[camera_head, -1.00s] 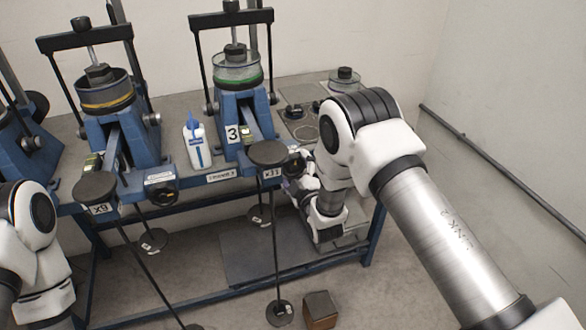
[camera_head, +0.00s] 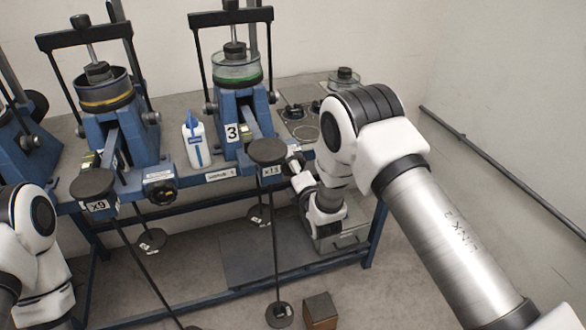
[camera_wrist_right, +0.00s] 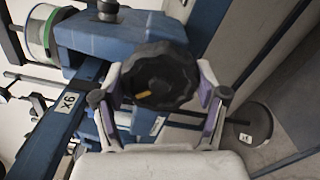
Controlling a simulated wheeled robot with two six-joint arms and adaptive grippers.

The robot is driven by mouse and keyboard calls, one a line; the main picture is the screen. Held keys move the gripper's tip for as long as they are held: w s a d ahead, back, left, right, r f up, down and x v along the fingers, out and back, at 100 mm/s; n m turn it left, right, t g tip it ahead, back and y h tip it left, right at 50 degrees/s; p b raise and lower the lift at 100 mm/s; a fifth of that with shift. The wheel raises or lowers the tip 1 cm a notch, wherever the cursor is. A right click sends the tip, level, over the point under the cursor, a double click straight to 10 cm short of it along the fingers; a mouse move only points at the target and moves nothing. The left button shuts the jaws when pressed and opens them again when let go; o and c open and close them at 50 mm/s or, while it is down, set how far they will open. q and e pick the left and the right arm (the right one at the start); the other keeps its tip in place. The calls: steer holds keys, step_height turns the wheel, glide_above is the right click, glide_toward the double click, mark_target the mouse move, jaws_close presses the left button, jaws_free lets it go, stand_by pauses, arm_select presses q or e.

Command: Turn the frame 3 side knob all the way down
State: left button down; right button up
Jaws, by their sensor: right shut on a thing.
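In the head view the knob is mostly hidden by my right gripper and the black weight disc. My left arm (camera_head: 32,235) shows at the left edge, but its gripper is out of view.
A black disc (camera_head: 267,151) hangs at the front of frame 3, close left of my right gripper. A white bottle (camera_head: 196,147) stands between the frames. A second lever frame (camera_head: 110,130) is to the left. A brown block (camera_head: 320,310) lies on the floor.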

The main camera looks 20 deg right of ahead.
steer(key=o, duration=1.5)
steer(key=shift+w+r+n, duration=0.1)
steer(key=shift+r+n, duration=0.1)
steer(key=shift+n, duration=0.2)
steer(key=shift+c, duration=0.2)
steer(key=shift+o, duration=0.7)
steer(key=shift+w+a+f, duration=0.1)
steer(key=shift+w+f, duration=0.1)
arm_select(q)
steer(key=shift+w+f, duration=0.15)
steer(key=shift+f, duration=0.05)
arm_select(e)
steer(key=shift+s, duration=0.1)
steer(key=shift+s+p, duration=0.25)
steer(key=shift+p, duration=0.05)
arm_select(q)
steer(key=shift+r+p, duration=0.45)
steer(key=shift+r, duration=0.1)
arm_select(e)
steer(key=s, duration=0.5)
steer(key=shift+s, duration=0.3)
steer(key=shift+f, duration=0.1)
